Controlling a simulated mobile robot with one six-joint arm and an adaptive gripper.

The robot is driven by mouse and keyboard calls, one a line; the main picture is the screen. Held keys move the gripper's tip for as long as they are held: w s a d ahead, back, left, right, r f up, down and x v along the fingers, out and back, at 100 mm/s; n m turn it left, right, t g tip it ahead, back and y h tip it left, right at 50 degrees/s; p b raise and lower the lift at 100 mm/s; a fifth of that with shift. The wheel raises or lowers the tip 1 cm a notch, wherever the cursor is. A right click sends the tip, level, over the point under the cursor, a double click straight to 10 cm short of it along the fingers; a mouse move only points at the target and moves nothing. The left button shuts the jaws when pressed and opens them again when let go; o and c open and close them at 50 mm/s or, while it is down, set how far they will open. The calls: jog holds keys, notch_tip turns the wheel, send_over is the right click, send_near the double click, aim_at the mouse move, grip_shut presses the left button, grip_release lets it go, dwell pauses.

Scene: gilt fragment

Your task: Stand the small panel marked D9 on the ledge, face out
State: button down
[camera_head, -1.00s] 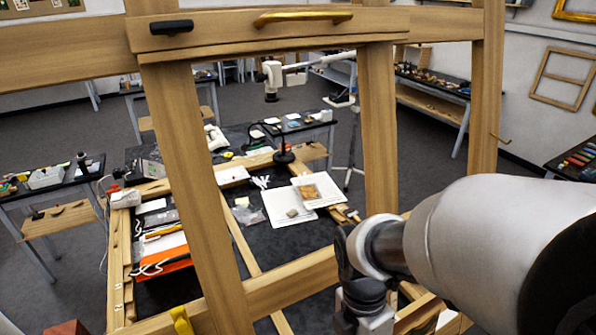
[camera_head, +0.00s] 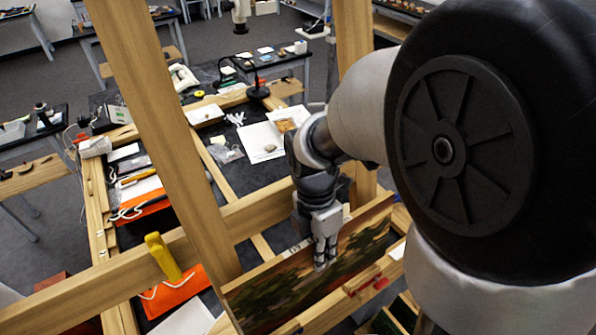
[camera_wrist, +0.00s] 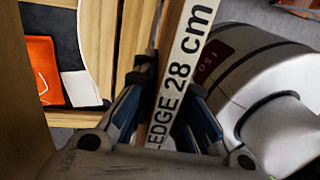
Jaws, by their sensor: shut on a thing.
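A small panel (camera_head: 285,290) with a dark green and brown landscape painted on its face hangs below my gripper (camera_head: 325,262). My gripper is shut on its upper edge, and the painted face is toward the head camera. In the wrist view the fingers (camera_wrist: 165,125) lie either side of the panel's pale edge (camera_wrist: 185,65), lettered "EDGE 28 cm"; the start is hidden. I cannot read a D9 mark. A wooden strip (camera_head: 338,311), which may be the ledge, runs along the panel's lower side. I cannot tell whether they touch.
A large wooden easel frame stands here, with an upright (camera_head: 160,130) and a crossbar (camera_head: 265,212). A yellow clamp (camera_head: 163,257) sits on the crossbar and a red piece (camera_head: 375,284) near the strip. A dark worktable (camera_head: 238,178) with papers and tools lies beyond.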

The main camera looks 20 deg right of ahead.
jog(key=shift+w+a+f+b, duration=0.1)
jog(key=shift+w+f+b, duration=0.05)
jog(key=shift+f+b, duration=0.75)
jog(key=shift+w+f+b, duration=0.15)
jog(key=shift+f+b, duration=0.4)
jog(key=shift+f, duration=0.65)
jog(key=c, duration=1.5)
grip_release()
jog(key=shift+c, duration=0.2)
